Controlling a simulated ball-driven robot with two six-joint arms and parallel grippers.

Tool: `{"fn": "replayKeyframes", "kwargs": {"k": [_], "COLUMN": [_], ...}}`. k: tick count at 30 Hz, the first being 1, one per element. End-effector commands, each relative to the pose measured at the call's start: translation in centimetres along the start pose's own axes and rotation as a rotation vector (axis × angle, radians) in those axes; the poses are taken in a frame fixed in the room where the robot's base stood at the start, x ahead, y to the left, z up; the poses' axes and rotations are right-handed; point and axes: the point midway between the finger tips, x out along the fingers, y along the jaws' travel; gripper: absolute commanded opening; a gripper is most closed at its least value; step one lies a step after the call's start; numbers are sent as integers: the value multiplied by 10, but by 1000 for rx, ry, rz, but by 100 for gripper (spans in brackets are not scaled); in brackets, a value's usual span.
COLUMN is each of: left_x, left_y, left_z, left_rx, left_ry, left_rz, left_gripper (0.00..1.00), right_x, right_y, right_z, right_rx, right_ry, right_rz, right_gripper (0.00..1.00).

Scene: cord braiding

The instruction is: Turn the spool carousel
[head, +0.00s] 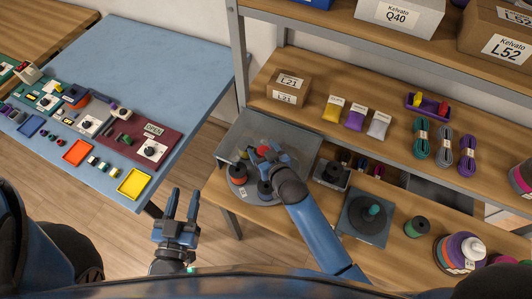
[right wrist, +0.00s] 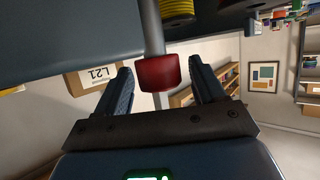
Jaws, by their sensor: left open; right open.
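The spool carousel (head: 262,202) is a grey round platter at the front left of the wooden shelf. It carries an orange-red spool (head: 237,175) and a dark spool (head: 265,189); my right arm hides part of it. A red knob (right wrist: 157,73) on a grey post shows between the open fingers of my right gripper (right wrist: 165,80) in the right wrist view, with a gap on each side. In the head view my right gripper (head: 264,153) is over the carousel. My left gripper (head: 182,204) is open and empty, pointing up, left of the shelf.
A blue table (head: 150,60) with small coloured trays and parts stands at the left. On the shelf are a cardboard box (head: 288,86), a small grey box (head: 331,173), a square plate with a teal-topped peg (head: 364,217) and a green spool (head: 415,226). Shelf posts rise behind.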

Motion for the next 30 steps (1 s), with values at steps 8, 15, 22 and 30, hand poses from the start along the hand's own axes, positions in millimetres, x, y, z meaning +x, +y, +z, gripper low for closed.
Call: {"fn": "replayKeyframes", "kwargs": {"k": [8,15,22,30], "left_x": [0,0,0,0], "left_y": [0,0,0,0], "left_z": [4,12,18,20], "left_rx": [0,0,0,0], "left_ry": [0,0,0,0], "left_rz": [0,0,0,0], "left_gripper": [43,43,43,43], "right_x": [-21,-58,-90,-107], "right_y": [0,0,0,0], "right_z": [2,3,2,0], "right_rx": [0,0,0,0], "right_ry": [0,-1,-1,0], "right_rz": [-1,0,0,0], "right_gripper": [69,69,69,69]}}
